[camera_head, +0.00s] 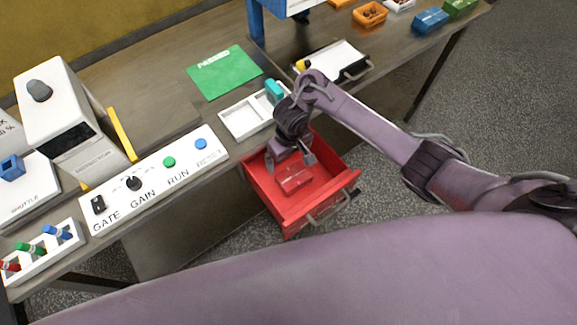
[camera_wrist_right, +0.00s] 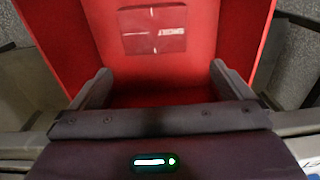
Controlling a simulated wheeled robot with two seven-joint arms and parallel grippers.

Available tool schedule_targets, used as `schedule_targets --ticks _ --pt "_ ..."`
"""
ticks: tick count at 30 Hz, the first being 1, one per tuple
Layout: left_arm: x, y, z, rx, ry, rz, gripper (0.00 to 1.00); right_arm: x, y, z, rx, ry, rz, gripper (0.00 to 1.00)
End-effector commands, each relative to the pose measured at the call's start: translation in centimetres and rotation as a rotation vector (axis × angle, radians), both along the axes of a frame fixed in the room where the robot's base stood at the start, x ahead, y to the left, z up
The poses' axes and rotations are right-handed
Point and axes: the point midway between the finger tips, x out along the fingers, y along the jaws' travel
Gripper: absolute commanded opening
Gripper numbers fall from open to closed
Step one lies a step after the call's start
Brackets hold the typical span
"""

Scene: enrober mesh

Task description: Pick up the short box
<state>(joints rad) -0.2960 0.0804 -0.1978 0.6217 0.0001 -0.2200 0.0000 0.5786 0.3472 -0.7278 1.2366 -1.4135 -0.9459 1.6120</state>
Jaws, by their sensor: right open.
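The short box (camera_head: 294,178) is a small red box lying inside the open red drawer (camera_head: 333,153). In the right wrist view the box (camera_wrist_right: 152,30) lies flat ahead of the fingertips, with pale lettering that looks upside down. My right gripper (camera_head: 291,160) is over the drawer, just behind the box in the head view. It also shows in the right wrist view (camera_wrist_right: 160,74), where its two fingers are wide apart with nothing between them. The box is apart from both fingers in that view. My left gripper is not in view.
The drawer walls stand close around the gripper. The worktable (camera_head: 160,79) above holds a white tray (camera_head: 243,126) with a teal block (camera_head: 274,91), a green mat (camera_head: 224,72) and a control panel (camera_head: 150,190).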

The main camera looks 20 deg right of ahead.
Motion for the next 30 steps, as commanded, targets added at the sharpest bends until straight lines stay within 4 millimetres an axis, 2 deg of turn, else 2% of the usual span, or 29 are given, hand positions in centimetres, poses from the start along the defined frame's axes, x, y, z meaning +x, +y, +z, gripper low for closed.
schedule_targets --ticks 1,6,8,13,16,20,25,30 --pt "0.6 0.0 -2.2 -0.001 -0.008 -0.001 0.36 -0.1 -0.5 -2.4 -0.011 0.018 -0.01 1.0" --pt "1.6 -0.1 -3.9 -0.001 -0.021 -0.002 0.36 -0.1 -1.1 -4.0 -0.021 0.033 -0.025 1.0" --pt "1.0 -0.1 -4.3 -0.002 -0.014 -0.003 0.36 -0.1 -1.2 -4.5 -0.023 0.035 -0.027 1.0" --pt "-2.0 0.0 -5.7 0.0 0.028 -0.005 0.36 -0.2 -1.2 -6.2 -0.022 0.036 -0.028 1.0" --pt "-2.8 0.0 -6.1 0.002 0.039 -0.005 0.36 -0.4 -1.2 -7.2 -0.023 0.037 -0.027 1.0" --pt "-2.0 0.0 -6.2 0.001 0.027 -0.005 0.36 -1.0 -1.3 -8.7 -0.024 0.038 -0.028 1.0" --pt "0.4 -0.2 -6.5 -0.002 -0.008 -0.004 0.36 -1.3 -1.2 -11.2 -0.023 0.036 -0.028 1.0" --pt "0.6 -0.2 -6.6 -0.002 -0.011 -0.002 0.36 -1.2 -1.2 -11.9 -0.022 0.033 -0.027 1.0"
